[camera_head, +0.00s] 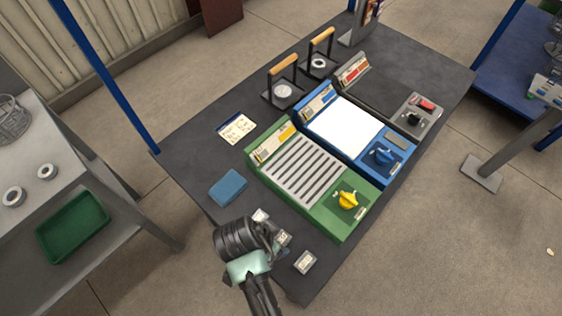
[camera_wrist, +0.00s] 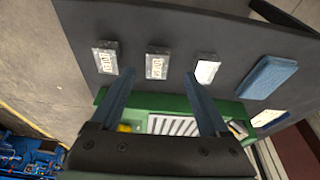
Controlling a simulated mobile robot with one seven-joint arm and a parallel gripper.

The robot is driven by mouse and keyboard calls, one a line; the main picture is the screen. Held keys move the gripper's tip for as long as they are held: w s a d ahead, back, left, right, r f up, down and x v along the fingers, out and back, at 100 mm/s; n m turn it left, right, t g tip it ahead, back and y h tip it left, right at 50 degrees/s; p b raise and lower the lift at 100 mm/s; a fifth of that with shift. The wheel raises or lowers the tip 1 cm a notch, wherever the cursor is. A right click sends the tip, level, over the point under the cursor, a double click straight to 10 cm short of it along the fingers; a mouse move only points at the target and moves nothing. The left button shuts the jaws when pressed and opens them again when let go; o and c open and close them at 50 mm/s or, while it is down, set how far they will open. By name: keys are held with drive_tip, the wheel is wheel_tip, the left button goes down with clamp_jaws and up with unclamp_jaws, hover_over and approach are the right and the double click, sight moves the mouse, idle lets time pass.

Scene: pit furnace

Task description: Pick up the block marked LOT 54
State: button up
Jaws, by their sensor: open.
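Three small grey blocks with white labelled faces lie in a row at the dark table's near edge. In the wrist view they are the left block (camera_wrist: 105,59), the middle block (camera_wrist: 157,64) and the right block (camera_wrist: 207,68). In the head view they are the front block (camera_head: 305,262), the middle block (camera_head: 284,238), partly hidden by my arm, and the back block (camera_head: 261,215). I cannot read which is LOT 54. My gripper (camera_wrist: 160,76) is open and empty. Its fingers appear on either side of the middle block in the wrist view, apparently above the table.
A green unit (camera_head: 330,222) with a grille and yellow knob stands beside the blocks. A blue unit (camera_head: 395,165) stands beyond it. A blue pad (camera_head: 228,187) lies near the back block. A side table (camera_head: 90,255) with a green tray (camera_head: 72,226) stands at the left.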

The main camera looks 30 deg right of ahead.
sight(281, 240)
drive_tip(key=x, duration=0.2)
drive_tip(key=d+x, duration=0.1)
drive_tip(key=x, duration=0.2)
clamp_jaws()
idle(0.3)
drive_tip(key=shift+r, duration=0.1)
